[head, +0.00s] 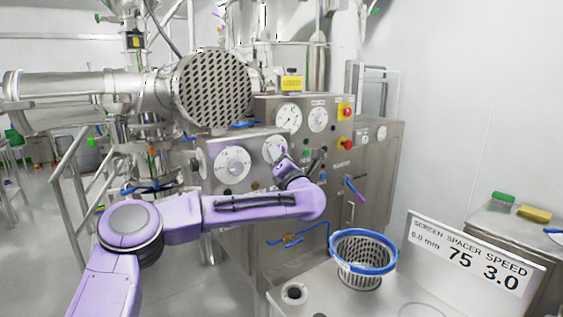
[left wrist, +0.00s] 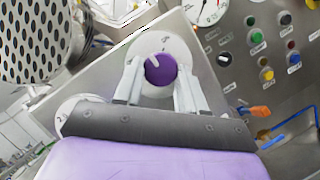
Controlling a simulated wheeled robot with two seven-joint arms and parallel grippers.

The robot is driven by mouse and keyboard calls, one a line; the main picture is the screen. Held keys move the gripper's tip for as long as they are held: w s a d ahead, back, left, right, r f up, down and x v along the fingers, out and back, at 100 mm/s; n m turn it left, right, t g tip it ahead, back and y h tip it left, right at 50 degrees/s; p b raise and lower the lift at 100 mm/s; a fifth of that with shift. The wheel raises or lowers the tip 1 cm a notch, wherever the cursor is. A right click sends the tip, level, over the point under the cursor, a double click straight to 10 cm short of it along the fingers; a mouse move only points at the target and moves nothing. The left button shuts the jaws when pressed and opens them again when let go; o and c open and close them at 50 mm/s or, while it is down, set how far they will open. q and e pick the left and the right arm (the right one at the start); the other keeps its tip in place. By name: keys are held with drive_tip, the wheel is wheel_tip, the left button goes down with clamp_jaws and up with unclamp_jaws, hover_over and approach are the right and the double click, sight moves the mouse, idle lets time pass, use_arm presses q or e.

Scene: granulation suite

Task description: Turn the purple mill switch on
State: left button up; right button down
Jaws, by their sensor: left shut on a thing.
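The purple mill switch (left wrist: 161,72) is a round knob on a pale round plate on the steel control panel. My right gripper is not in view.
The control panel (head: 225,143) carries gauges and dials, with red and yellow buttons at its right. A perforated round drum face (head: 213,88) stands above left. A blue-rimmed basket (head: 363,252) and a sign (head: 470,255) are at lower right.

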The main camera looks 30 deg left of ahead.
use_arm(q)
drive_tip(key=shift+s+r+m+h+p, duration=0.15)
drive_tip(key=shift+m+h+p, duration=0.5)
drive_tip(key=shift+m+p, duration=0.85)
drive_tip(key=shift+w+r+m+h+p, duration=0.1)
drive_tip(key=shift+m+h+p, duration=0.65)
drive_tip(key=shift+m, duration=1.4)
drive_tip(key=shift+s+r+m+h+p, duration=0.15)
drive_tip(key=shift+m+h+p, duration=0.45)
drive_tip(key=shift+m+p, duration=0.9)
drive_tip(key=shift+m+b, duration=0.3)
drive_tip(key=shift+m, duration=0.05)
drive_tip(key=o, duration=1.1)
